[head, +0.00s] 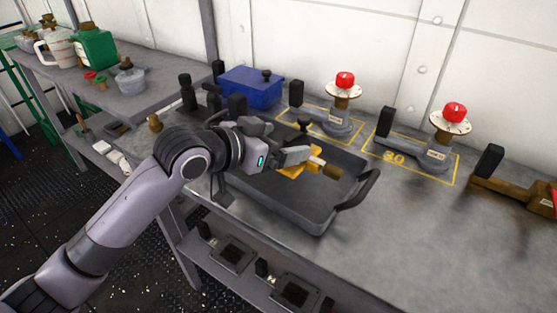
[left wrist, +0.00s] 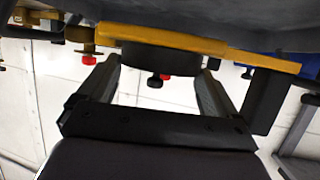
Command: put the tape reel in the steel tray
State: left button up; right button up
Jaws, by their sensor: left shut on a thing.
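The steel tray (head: 310,217) is a dark grey, shallow tray with raised handles, lying on the bench in the head view. My left gripper (head: 303,156) reaches over it from the left and is shut on an orange-yellow thing, which I take to be the tape reel (head: 290,172). The reel is within the tray's outline. I cannot tell whether it touches the tray floor. In the left wrist view, which looks upside down, the reel (left wrist: 165,38) shows as a yellow flat piece with a dark round part between the fingers. My right gripper is out of view.
A blue box (head: 250,88) stands behind the tray. Two grey fixtures with red knobs (head: 345,79) (head: 455,112) stand in yellow-marked areas to the right. A brown fixture (head: 515,192) is at the far right. The front right bench is clear. A side shelf at left holds a green container (head: 95,48).

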pick_arm(q)
jog(key=shift+f, duration=2.1)
jog(key=shift+f, duration=0.2)
jog(key=o, duration=1.2)
jog(key=shift+f, duration=0.1)
jog(key=shift+o, duration=0.2)
jog(key=shift+s+a+r, duration=0.1)
jog(key=shift+s+r, duration=0.05)
jog(key=shift+r, duration=0.1)
jog(key=v, duration=1.1)
jog(key=shift+s+a+r, duration=0.1)
jog(key=shift+s+a, duration=0.1)
jog(key=shift+a, duration=0.05)
